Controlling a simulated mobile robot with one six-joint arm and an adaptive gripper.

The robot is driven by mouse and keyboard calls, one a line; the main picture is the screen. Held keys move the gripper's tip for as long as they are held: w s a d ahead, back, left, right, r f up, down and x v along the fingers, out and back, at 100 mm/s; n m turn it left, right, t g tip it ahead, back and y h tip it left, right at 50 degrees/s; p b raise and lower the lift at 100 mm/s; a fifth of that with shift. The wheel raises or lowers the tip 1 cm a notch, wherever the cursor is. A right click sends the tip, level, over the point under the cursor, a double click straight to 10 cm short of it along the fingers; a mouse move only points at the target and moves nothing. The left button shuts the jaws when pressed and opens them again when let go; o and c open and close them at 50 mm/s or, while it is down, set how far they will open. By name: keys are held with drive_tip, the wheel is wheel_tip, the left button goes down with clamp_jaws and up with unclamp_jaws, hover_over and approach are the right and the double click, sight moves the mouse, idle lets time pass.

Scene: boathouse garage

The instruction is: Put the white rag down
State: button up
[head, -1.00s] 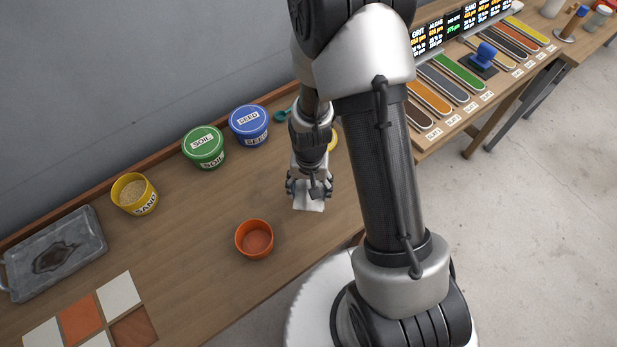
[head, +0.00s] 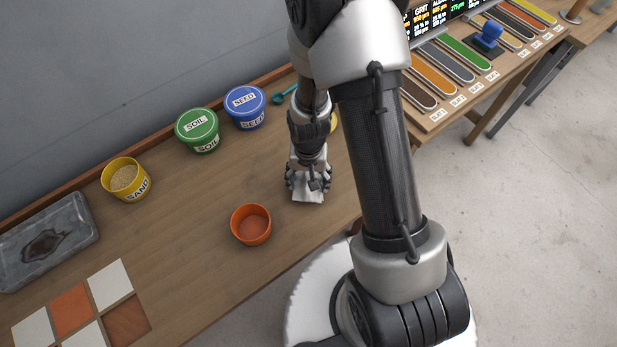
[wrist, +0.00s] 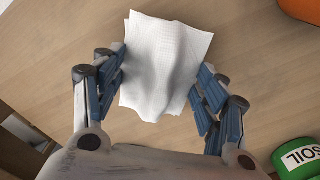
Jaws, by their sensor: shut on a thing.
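The white rag (wrist: 165,65) is bunched between the two fingers of my gripper (wrist: 160,85) in the wrist view, with a raised fold down its middle. My gripper is shut on it. In the head view the rag (head: 308,196) shows below my gripper (head: 308,186), low over the wooden bench, to the right of the orange pot. I cannot tell whether the rag touches the bench top. My gripper hides part of the rag.
An orange pot (head: 251,224) stands left of the rag. A yellow sand tub (head: 126,180), green soil tub (head: 198,130) and blue seed tub (head: 245,106) stand toward the wall. A metal tray (head: 45,240) and coloured tiles (head: 72,308) lie at left. Bench between is clear.

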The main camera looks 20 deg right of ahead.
drive_tip(key=shift+f, duration=0.1)
idle(0.3)
drive_tip(key=shift+f+b, duration=0.6)
drive_tip(key=shift+f, duration=0.1)
drive_tip(key=shift+f, duration=0.3)
drive_tip(key=o, duration=1.1)
drive_tip(key=shift+r, duration=0.15)
wheel_tip(320, 180, up, 12)
drive_tip(key=shift+f, duration=0.1)
idle(0.3)
clamp_jaws()
idle(1.1)
